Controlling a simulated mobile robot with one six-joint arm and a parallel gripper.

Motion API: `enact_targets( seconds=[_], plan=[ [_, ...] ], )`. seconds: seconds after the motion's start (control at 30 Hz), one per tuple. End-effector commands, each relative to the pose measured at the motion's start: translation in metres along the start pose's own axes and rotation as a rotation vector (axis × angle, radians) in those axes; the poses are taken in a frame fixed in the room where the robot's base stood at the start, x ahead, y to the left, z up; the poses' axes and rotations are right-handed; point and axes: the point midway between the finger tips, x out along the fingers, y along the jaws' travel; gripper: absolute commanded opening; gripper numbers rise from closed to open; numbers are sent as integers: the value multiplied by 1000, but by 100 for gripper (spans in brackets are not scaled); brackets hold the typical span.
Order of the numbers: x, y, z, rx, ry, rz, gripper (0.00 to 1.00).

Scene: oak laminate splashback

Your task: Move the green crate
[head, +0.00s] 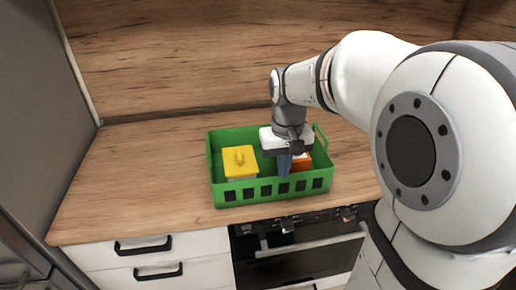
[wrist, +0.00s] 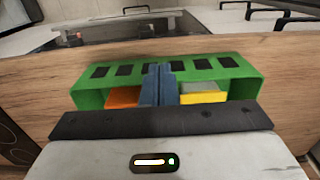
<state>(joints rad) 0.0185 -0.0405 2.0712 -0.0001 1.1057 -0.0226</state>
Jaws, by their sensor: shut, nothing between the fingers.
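The green crate (head: 258,190) stands on the wooden counter, close to its front edge, with a row of dark slots along its front wall. It holds a yellow-lidded box (head: 240,163) on the left and an orange item (head: 302,162) on the right. My gripper (head: 284,172) points down over the right-centre of the crate, its fingers together with nothing between them. In the wrist view, the blue-grey fingers (wrist: 158,88) show in front of the crate's slotted wall (wrist: 205,66), between the orange and yellow items. Whether they touch the wall is unclear.
The bare wooden counter (head: 130,178) is free to the left of the crate. An oak splashback (head: 180,60) rises behind. Below the front edge are white drawers (head: 150,250) with black handles and an oven (head: 295,262).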

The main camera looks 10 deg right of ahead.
Motion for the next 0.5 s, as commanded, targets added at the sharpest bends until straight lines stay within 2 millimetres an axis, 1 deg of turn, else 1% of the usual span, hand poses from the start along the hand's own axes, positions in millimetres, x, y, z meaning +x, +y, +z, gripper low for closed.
enact_targets(
  seconds=[0.17,0.27,0.5],
  plan=[
    [16,0,-2,0,-10,0,0],
    [35,0,-2,1,-11,0,0],
    [87,0,-1,1,-11,0,0]
  ],
)
